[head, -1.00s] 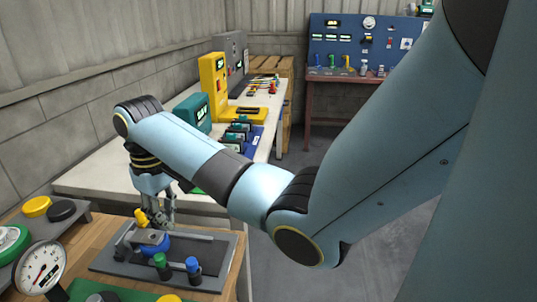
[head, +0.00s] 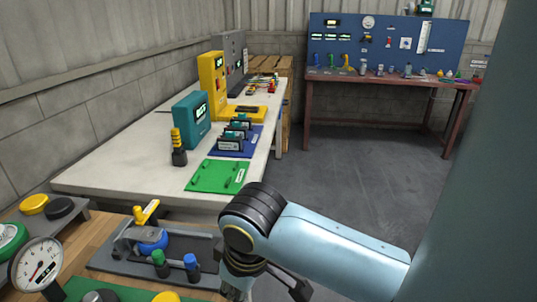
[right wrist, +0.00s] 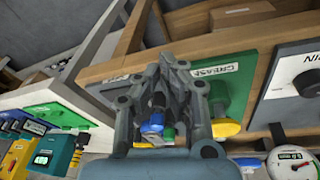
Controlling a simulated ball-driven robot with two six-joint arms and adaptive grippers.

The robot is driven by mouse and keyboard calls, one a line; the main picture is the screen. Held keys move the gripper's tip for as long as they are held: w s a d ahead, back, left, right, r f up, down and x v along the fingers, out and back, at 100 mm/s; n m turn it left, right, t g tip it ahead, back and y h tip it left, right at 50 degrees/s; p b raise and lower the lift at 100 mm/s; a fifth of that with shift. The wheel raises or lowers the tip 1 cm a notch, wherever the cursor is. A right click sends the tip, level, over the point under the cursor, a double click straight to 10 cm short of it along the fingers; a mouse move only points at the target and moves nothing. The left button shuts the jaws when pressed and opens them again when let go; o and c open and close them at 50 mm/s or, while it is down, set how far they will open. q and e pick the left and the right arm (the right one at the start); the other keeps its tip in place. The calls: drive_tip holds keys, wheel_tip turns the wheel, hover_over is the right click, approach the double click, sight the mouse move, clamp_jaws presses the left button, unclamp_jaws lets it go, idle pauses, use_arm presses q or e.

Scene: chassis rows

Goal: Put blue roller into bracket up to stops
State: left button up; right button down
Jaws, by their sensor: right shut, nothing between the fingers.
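The blue roller (head: 153,248) sits low in the grey bracket (head: 124,243) on the dark fixture plate (head: 207,281) in the head view. A yellow handle (head: 146,212) stands above it. The bracket partly covers the roller, so I cannot tell whether it touches the stops. My right gripper (head: 236,293) is right of the plate at the lower frame edge, apart from the roller and mostly hidden by its wrist. In the right wrist view its fingers (right wrist: 176,66) are closed together and empty. My left gripper is not in view.
A green peg (head: 159,262) and a blue peg (head: 191,263) stand at the plate's near side. A dial gauge (head: 38,265) is at lower left. The pale table (head: 110,178) behind holds a green board (head: 218,176) and a teal box (head: 191,119). Open floor lies to the right.

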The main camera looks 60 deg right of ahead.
drive_tip(key=s+d+f+b, duration=0.1)
drive_tip(key=s+f+b, duration=0.1)
drive_tip(key=f, duration=1)
drive_tip(key=s+f+b, duration=0.2)
drive_tip(key=s+f, duration=0.3)
drive_tip(key=f, duration=0.8)
drive_tip(key=shift+d+f+g, duration=0.3)
drive_tip(key=shift+d, duration=0.1)
drive_tip(key=shift+w, duration=0.1)
drive_tip(key=s+f+g+b, duration=0.1)
drive_tip(key=s+f+b, duration=0.3)
drive_tip(key=s+f, duration=1.3)
drive_tip(key=s, duration=0.2)
drive_tip(key=shift+s+d+f+b, duration=0.25)
drive_tip(key=shift+s+b, duration=0.05)
drive_tip(key=shift+b, duration=0.1)
